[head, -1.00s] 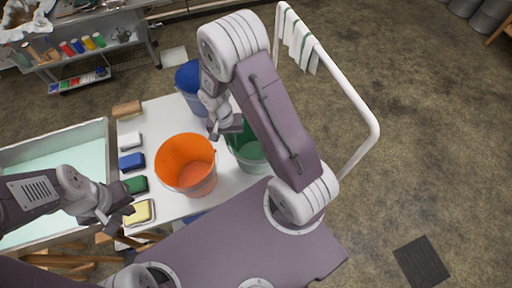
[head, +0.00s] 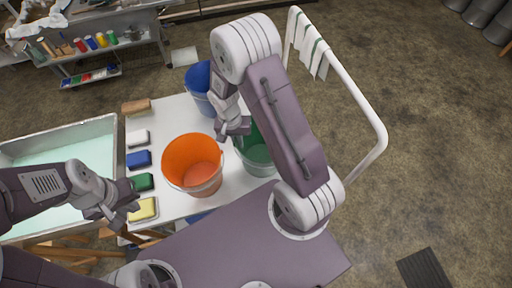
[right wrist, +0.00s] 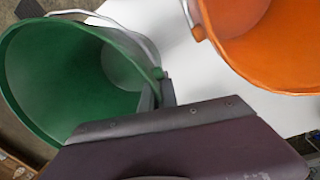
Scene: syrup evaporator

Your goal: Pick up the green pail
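The green pail (head: 257,155) stands on the white table, partly hidden behind my right arm in the head view. In the right wrist view, the green pail (right wrist: 75,85) fills the left side, with its open mouth and grey wire handle showing. My right gripper (head: 238,128) is at its rim. The right wrist view shows the fingers (right wrist: 160,93) close together at the rim by the handle's ear; whether they grip it is not clear. My left gripper (head: 128,205) is open and empty near the yellow sponge.
An orange pail (head: 193,165) stands close to the left of the green one, a blue pail (head: 197,80) behind. Several sponges, including a yellow one (head: 143,209), line the table's left edge. A white rail (head: 360,100) stands at right.

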